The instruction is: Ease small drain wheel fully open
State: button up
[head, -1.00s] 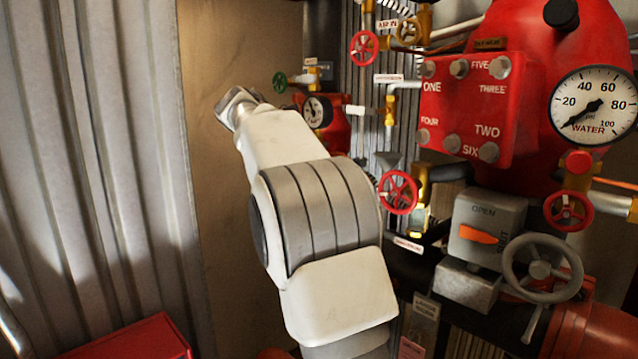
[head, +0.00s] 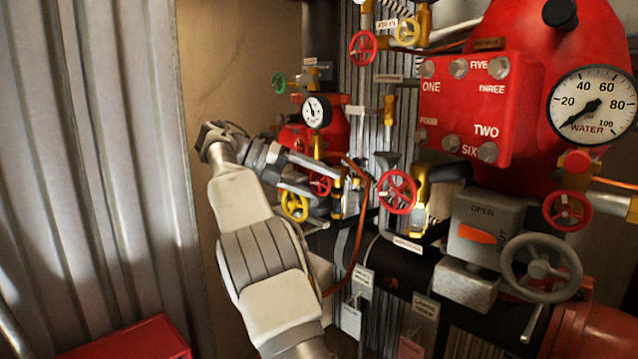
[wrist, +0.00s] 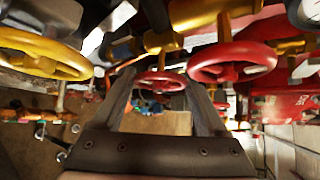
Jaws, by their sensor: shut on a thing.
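A small red wheel (head: 320,183) sits low on the pipework below a small white gauge. It is partly hidden by my gripper (head: 328,187) in the head view. In the wrist view the small red wheel (wrist: 160,82) lies between the two dark fingers of my gripper (wrist: 160,88), which is shut on it. No readable label shows whether it is the drain wheel. A yellow wheel (head: 295,205) is just below and left of the fingers; it is apart from them in the wrist view (wrist: 40,55).
A larger red wheel (head: 398,192) is to the right, close to the gripper in the wrist view (wrist: 232,62). A copper pipe (head: 357,220) runs beside the fingertips. The small gauge (head: 317,111) is above. A grey handwheel (head: 541,268) is farther right. Corrugated wall (head: 95,150) stands left.

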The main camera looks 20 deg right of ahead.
jog(key=shift+r, duration=0.1)
dwell(0.4)
jog(key=o, duration=1.3)
